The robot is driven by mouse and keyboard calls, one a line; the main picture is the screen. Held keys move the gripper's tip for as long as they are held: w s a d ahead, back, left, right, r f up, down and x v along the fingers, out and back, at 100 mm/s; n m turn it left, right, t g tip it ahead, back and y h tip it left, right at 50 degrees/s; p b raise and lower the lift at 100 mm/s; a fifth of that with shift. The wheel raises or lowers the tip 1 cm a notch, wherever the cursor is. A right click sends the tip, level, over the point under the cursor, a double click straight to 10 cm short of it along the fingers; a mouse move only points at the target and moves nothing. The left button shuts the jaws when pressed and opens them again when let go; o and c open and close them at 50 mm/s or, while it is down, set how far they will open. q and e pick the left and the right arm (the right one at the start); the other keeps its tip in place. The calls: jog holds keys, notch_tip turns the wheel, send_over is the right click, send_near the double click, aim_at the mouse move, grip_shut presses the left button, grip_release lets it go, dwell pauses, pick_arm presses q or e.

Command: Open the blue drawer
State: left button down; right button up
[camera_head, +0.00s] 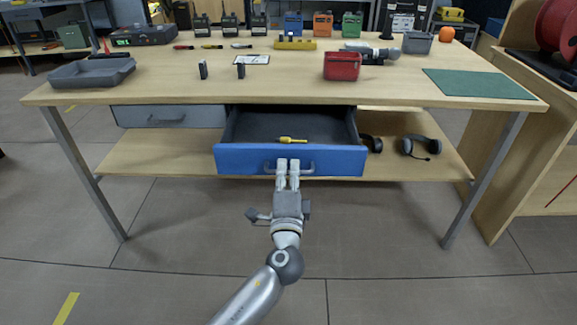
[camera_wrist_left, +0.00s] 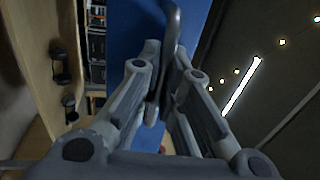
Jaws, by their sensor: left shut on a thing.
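The blue drawer (camera_head: 240,160) is pulled well out from under the wooden table, and its dark interior shows. A yellow-handled tool (camera_head: 292,140) lies inside it. The drawer's grey handle (camera_head: 306,168) is on the middle of its blue front. My left gripper (camera_head: 288,171) is shut on this handle, with its fingertips against the drawer front. In the left wrist view the fingers (camera_wrist_left: 160,75) are either side of the handle (camera_wrist_left: 172,35), with the blue drawer front (camera_wrist_left: 132,40) behind. My right gripper is not in view.
A closed grey drawer (camera_head: 165,116) is left of the blue one. Headsets (camera_head: 422,147) lie on the lower shelf. The wooden tabletop (camera_head: 200,90) holds a red bin (camera_head: 342,66), a grey tray (camera_head: 92,72), a green mat (camera_head: 478,84) and several radios. Floor in front is clear.

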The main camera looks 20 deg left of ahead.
pick_arm(q)
jog(key=c, duration=1.6)
grip_release()
jog(key=shift+o, duration=0.2)
jog(key=shift+s, duration=0.1)
jog(key=v, duration=1.2)
